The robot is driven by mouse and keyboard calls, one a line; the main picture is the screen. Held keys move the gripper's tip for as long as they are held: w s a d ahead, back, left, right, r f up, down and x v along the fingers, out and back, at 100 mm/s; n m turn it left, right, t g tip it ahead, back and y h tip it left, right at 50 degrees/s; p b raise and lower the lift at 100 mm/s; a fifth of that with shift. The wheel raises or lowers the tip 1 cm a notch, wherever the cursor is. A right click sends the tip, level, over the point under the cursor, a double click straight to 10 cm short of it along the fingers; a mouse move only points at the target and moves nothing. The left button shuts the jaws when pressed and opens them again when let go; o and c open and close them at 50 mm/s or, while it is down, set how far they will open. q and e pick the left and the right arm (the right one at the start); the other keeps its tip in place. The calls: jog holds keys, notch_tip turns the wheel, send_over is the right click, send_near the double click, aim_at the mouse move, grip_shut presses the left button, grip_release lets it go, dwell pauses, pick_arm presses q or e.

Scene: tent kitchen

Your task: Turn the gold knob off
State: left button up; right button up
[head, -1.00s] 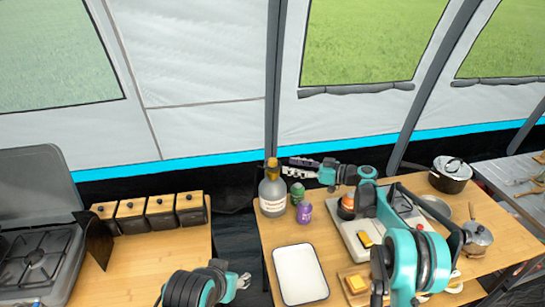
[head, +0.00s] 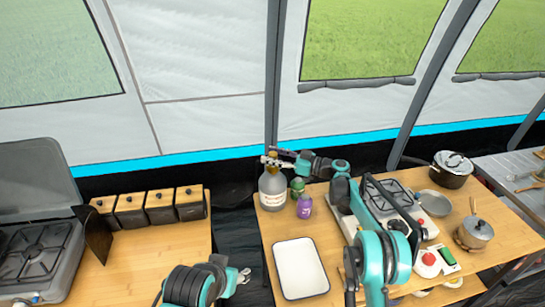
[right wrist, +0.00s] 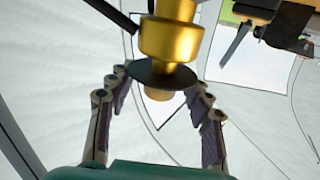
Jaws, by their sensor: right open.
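The gold knob (right wrist: 172,40) shows large in the right wrist view, with a dark round disc below it. In the head view, a grey bottle (head: 272,190) with a white label stands at the back left of the right table, and its top is mostly hidden by my right gripper (head: 277,157). In the right wrist view my right gripper (right wrist: 158,82) is open, one finger on either side of the knob's lower end. I cannot tell whether they touch it. My left gripper (head: 240,276) is low in the head view, partly hidden by its arm, away from the bottle.
A green item (head: 297,187) and a purple item (head: 304,206) stand close right of the bottle. A white tray (head: 301,268) lies in front. A stove (head: 402,208), a pan (head: 434,203) and pots are further right. A gap separates the two tables.

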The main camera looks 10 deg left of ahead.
grip_shut()
jog(key=shift+t, duration=0.3)
jog(key=m+t+h, duration=0.1)
jog(key=m+t, duration=0.1)
jog(key=t, duration=0.1)
jog(key=m+t+h, duration=0.1)
jog(key=m+t, duration=0.1)
jog(key=t, duration=0.1)
jog(key=shift+s+m+h+b, duration=0.1)
jog(key=shift+m+h+b, duration=0.2)
jog(key=shift+b, duration=0.05)
jog(key=m+t+h, duration=0.4)
jog(key=t+h, duration=0.1)
jog(key=shift+m+b, duration=0.3)
jog(key=m+t+h, duration=0.1)
jog(key=m+h, duration=0.1)
jog(key=h, duration=0.1)
jog(key=m+t+h, duration=0.1)
jog(key=m+h, duration=0.1)
jog(key=h, duration=0.1)
jog(key=shift+a+t+h, duration=0.1)
jog(key=shift+t+h, duration=0.2)
jog(key=shift+m+h, duration=2.4)
jog(key=shift+h, duration=1)
jog(key=shift+d, duration=0.2)
